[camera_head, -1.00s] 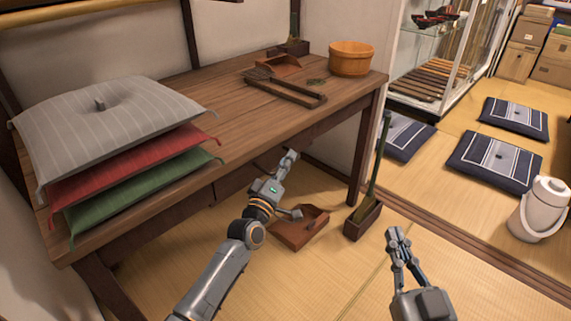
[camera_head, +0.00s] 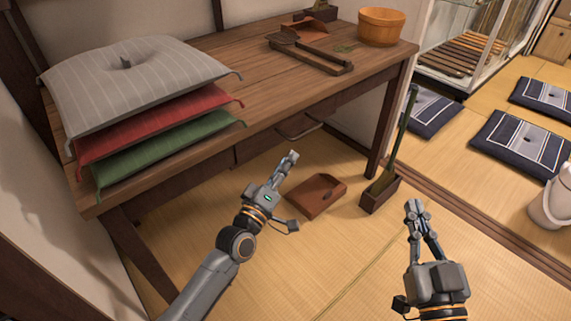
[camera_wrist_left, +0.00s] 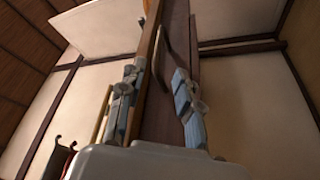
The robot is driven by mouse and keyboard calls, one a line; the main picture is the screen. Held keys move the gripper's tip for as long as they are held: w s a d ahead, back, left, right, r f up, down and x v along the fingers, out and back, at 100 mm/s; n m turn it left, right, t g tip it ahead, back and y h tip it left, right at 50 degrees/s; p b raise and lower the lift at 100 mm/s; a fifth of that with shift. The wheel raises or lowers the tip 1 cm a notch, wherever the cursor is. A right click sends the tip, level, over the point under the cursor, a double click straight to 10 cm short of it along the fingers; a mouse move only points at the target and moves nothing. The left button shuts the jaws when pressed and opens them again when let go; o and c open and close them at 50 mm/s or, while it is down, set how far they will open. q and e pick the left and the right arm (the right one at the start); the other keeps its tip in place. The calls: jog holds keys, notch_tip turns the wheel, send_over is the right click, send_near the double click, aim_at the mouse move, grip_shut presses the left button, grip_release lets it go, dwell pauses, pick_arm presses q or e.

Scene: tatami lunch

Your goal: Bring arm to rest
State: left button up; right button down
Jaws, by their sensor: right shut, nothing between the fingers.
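My left gripper (camera_head: 290,160) is in front of the wooden table, below the level of its top and near the drawer front. In the left wrist view the two fingers stand apart, with a gap (camera_wrist_left: 156,95) between them, and no held object shows. The brown table side and a drawer handle appear behind that gap. My right gripper (camera_head: 414,207) is at the lower right of the head view, above the tatami floor, shut and empty.
The table (camera_head: 225,85) carries stacked cushions (camera_head: 130,85), a wooden tub (camera_head: 382,27) and tools. Floor cushions (camera_head: 520,145) and a white container (camera_head: 550,208) are at right. Open tatami lies in front.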

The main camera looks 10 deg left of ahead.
dwell(0.4)
